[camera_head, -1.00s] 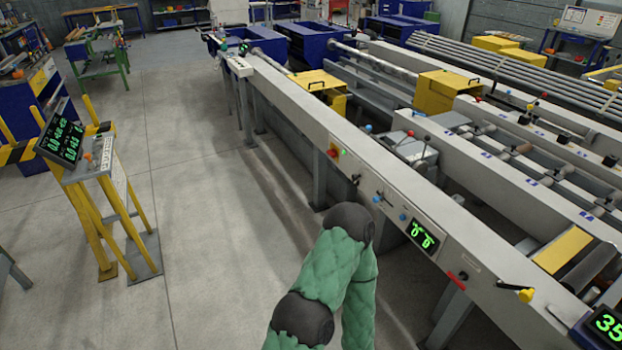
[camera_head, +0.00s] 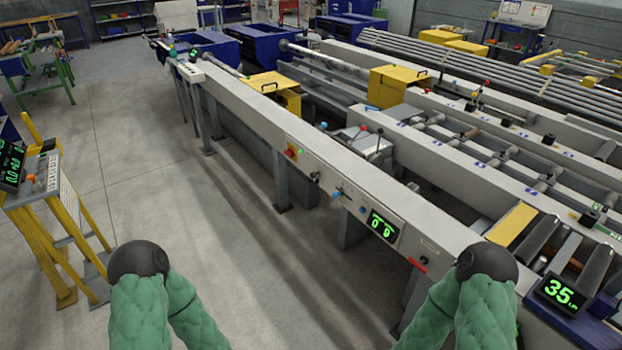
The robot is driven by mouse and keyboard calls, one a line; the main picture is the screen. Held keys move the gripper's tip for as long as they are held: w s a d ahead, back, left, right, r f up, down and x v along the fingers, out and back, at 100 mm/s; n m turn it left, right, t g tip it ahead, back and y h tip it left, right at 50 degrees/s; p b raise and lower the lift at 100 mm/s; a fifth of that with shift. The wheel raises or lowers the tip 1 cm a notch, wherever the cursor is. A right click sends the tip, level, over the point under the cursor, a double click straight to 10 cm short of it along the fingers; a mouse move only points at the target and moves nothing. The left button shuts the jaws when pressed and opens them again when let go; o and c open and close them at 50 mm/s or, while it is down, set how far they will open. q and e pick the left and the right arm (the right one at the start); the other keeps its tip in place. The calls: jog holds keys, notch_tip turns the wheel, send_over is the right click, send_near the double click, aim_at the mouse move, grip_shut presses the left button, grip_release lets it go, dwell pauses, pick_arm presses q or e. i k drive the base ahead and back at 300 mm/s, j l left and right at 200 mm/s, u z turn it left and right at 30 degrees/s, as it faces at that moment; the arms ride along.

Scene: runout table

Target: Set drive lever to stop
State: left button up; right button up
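I cannot tell for certain which control is the drive lever. A red-balled lever (camera_head: 363,127) stands on a grey box behind the beam. Lever labels are too small to read. My two green-sleeved arms show at the bottom left and bottom right, with dark round joints uppermost. Neither gripper is in view. My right arm covers part of the beam's near end.
A green-digit display (camera_head: 382,227) sits on the beam, and another reading 35 (camera_head: 561,292) stands at the right. A yellow console stand (camera_head: 60,225) is at the left. Grey floor (camera_head: 235,250) is open between it and the beam.

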aim_at(314, 176)
jog(key=i, duration=1.6)
